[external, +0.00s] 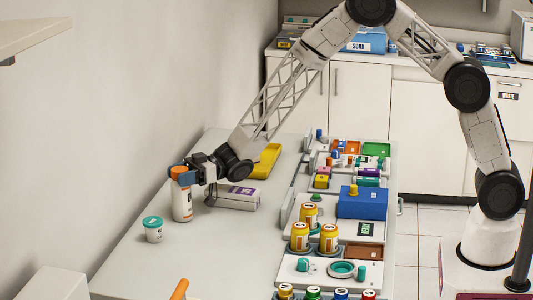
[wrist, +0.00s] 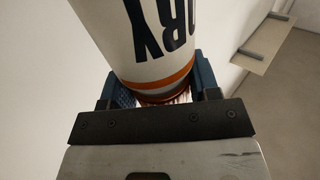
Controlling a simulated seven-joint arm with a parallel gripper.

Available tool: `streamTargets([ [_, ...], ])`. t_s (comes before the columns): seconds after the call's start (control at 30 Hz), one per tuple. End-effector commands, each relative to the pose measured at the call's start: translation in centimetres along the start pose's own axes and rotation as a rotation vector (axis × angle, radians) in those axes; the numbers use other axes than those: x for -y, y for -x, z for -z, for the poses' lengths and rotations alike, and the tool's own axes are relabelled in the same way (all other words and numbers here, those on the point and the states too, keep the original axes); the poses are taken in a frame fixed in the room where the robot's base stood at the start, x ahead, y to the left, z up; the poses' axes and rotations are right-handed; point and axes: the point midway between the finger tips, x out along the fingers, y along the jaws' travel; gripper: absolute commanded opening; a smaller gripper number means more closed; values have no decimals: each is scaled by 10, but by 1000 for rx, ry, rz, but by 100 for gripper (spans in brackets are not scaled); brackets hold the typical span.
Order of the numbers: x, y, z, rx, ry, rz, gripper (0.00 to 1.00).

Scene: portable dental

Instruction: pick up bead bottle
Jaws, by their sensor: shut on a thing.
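A white bottle (external: 181,204) with an orange cap and dark lettering stands upright at the left side of the table in the external view. My gripper (external: 183,178) is shut on it near the top, just below the cap. In the wrist view the white bottle (wrist: 150,40) with large dark letters and an orange band fills the space between the blue finger pads of my gripper (wrist: 160,88). Whether its base touches the table is hard to tell.
A small white jar (external: 153,233) with a teal lid stands in front of the bottle. Organizer trays with several yellow jars (external: 300,236) line the right side. A wall is close on the left.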

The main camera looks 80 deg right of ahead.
Motion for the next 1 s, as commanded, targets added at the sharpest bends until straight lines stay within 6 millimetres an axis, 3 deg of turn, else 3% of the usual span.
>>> streamTargets([
  [0.03, 0, 0, 0, 0, 0, 0, 25],
  [0.17, 0, 0, 0, 0, 0, 0, 6],
  [0.57, 0, 0, 4, -1, 1, 0, 6],
  [1.0, 4, 5, 37, 0, 0, 0, 6],
])
